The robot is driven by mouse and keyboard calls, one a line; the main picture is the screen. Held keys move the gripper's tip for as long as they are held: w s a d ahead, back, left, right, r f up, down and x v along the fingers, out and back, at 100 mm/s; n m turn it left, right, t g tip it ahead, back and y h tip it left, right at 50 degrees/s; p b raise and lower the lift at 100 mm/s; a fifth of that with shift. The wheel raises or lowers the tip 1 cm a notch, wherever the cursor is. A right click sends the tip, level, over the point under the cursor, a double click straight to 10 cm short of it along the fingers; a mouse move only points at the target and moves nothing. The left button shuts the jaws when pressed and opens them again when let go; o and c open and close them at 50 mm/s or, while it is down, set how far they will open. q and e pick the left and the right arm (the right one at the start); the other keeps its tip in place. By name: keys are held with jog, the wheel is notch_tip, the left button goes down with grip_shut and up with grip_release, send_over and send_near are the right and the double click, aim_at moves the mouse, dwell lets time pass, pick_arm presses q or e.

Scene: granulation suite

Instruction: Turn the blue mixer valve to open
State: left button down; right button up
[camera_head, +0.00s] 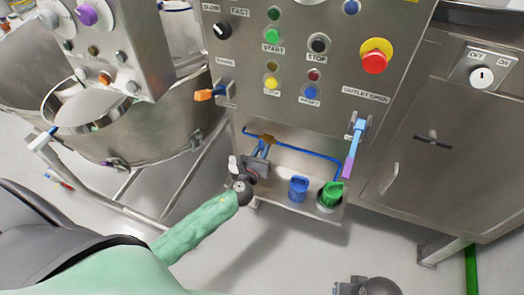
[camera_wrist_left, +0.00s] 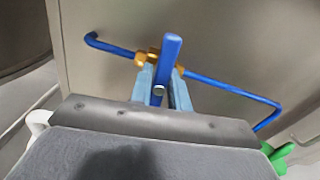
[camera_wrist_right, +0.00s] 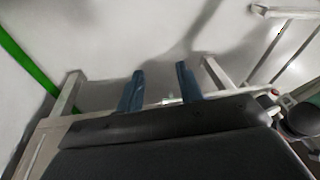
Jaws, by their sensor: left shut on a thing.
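The blue mixer valve has a brass body (camera_head: 262,138) on a thin blue pipe (camera_head: 310,156) low on the steel machine front. In the left wrist view its blue handle (camera_wrist_left: 171,55) stands roughly crosswise to the pipe. My left gripper (camera_head: 260,152) is at the valve, its fingers closed on either side of the handle; the fingers partly hide the handle's lower part. My right gripper (camera_wrist_right: 160,85) has its fingers apart with nothing between them, over the floor and a metal frame, away from the valve.
A blue cup-like fitting (camera_head: 298,188) and a green one (camera_head: 331,194) sit on the low ledge right of the valve. A blue-to-purple lever (camera_head: 354,148) hangs under the outlet label. An orange-handled lever (camera_head: 208,95) juts out upper left. A steel bowl (camera_head: 125,135) stands left.

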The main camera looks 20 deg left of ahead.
pick_arm(q)
jog(key=n+b, duration=0.1)
jog(key=n, duration=0.1)
jog(key=shift+f+n, duration=0.15)
jog(key=shift+n, duration=0.15)
jog(key=n+b, duration=0.2)
jog(key=n, duration=0.2)
jog(key=shift+a, duration=0.1)
jog(key=n, duration=0.5)
jog(key=shift+n+b, duration=0.35)
jog(key=shift+n, duration=0.05)
jog(key=shift+a+n, duration=0.1)
jog(key=shift+n, duration=1)
jog(key=shift+f+n, duration=0.1)
jog(key=shift+n, duration=0.8)
pick_arm(e)
jog(key=w+a+f+t+y, duration=0.1)
jog(key=w+a+f, duration=0.1)
jog(key=a+f, duration=0.3)
jog(key=shift+a+f, duration=0.15)
jog(key=shift+f, duration=0.25)
jog(key=shift+s+f, duration=0.1)
jog(key=shift+f, duration=0.1)
